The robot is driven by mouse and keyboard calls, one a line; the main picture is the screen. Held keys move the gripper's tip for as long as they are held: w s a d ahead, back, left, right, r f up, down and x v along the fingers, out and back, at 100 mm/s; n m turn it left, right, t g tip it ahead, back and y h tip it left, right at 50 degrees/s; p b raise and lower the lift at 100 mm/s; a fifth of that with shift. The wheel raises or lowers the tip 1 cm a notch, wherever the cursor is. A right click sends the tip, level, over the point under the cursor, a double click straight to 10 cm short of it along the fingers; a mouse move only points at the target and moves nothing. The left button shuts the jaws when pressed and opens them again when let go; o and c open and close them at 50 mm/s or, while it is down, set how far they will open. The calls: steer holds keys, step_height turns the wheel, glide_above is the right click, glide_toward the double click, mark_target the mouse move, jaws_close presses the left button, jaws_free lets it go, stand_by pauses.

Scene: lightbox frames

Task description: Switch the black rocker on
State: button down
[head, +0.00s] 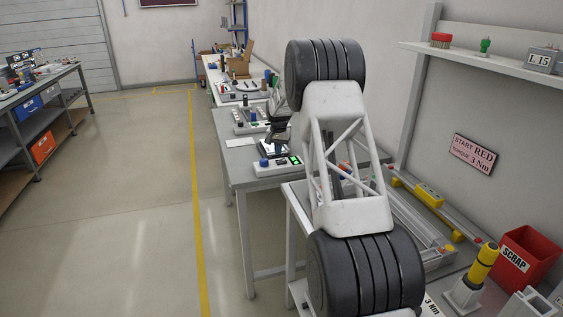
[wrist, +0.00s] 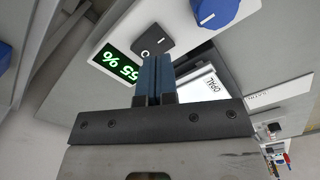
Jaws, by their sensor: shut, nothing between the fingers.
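The black rocker (wrist: 153,38) sits on a white control box (wrist: 112,27) in the wrist view, between a green lit display (wrist: 120,66) reading 55 % and a blue knob (wrist: 215,10). It bears an O mark at its near end and a line at its far end; I cannot tell which end is pressed. My gripper (wrist: 154,60) is shut and empty, its blue fingertips at the rocker's near edge in the picture; contact is unclear. In the head view the box (head: 268,168) stands on a grey table, the gripper's dark body above it.
In the head view, more devices (head: 250,120) stand behind, and a red scrap bin (head: 533,252) stands at right.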

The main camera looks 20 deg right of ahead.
mark_target(278, 162)
steer(key=shift+r, duration=1.7)
steer(key=shift+r, duration=0.1)
steer(key=s+a+r+n, duration=0.1)
steer(key=s+a+r, duration=0.2)
steer(key=s+r, duration=0.65)
steer(key=s+a+r+n+t, duration=0.1)
steer(key=s+a+r, duration=0.35)
steer(key=s, duration=1.05)
steer(key=s+a+r+n, duration=0.1)
steer(key=s+a+r, duration=0.2)
steer(key=s+r, duration=0.65)
steer(key=s+a+f+n, duration=0.1)
steer(key=s+f, duration=0.2)
steer(key=s, duration=1)
steer(key=s+a+f+n+t, duration=0.1)
steer(key=s+a+f, duration=0.1)
steer(key=s, duration=1.2)
steer(key=s+a+f, duration=0.1)
steer(key=s+f, duration=0.2)
steer(key=s, duration=1)
steer(key=shift+s+a+f+n+t, duration=0.15)
steer(key=shift+a+f+n+t, duration=0.15)
steer(key=shift+f+n, duration=0.1)
